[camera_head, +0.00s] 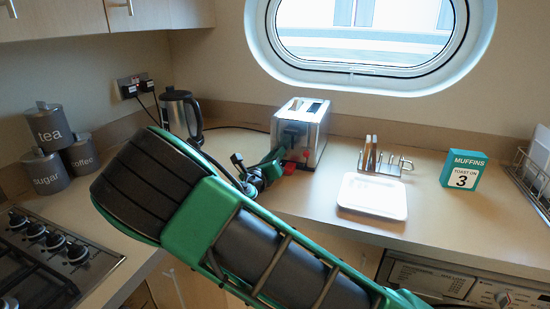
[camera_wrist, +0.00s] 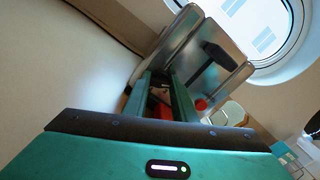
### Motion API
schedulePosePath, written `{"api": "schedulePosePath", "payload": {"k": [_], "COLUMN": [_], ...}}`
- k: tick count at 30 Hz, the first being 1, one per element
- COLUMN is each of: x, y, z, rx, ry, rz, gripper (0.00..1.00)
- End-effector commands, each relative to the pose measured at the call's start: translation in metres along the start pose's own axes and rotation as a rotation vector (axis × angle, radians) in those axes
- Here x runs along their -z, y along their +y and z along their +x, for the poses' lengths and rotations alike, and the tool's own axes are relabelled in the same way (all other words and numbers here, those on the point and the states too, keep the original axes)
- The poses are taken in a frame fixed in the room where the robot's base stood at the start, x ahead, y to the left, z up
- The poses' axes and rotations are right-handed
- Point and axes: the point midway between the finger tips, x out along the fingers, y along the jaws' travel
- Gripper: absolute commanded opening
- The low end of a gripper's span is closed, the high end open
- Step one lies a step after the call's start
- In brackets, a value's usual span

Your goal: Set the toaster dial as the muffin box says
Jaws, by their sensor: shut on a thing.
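The silver toaster (camera_head: 313,133) stands on the counter below the window, with a black lever on its front. It also shows close ahead in the wrist view (camera_wrist: 222,62). My gripper (camera_head: 281,163) is at the toaster's lower front. In the wrist view, my gripper's green fingers (camera_wrist: 160,88) are shut on the toaster's dial, which is mostly hidden between them; its setting cannot be read. Red parts show at and beside the fingers. The teal and white muffin box (camera_head: 463,171) stands upright at the right and reads "MUFFINS TOAST ON 3".
A white plate (camera_head: 372,196) and a toast rack (camera_head: 384,160) stand right of the toaster. A kettle (camera_head: 181,114), several grey canisters (camera_head: 47,128) and a hob (camera_head: 45,262) are at the left. A wire rack (camera_head: 536,165) stands at the far right.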

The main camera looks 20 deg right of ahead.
Motion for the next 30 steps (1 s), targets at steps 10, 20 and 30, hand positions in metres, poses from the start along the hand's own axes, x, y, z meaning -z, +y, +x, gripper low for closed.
{"api": "schedulePosePath", "payload": {"k": [10,20,30], "x": [0.0015,0.0021,0.0030], "y": [0.0010,0.0002,-0.0003], "z": [-0.0014,-0.0020,-0.0021], "rx": [-0.001,-0.001,-0.002], "ry": [0.005,0.005,0.006], "rz": [0.132,0.423,0.735], "gripper": [0.02,0.02,0.02]}}
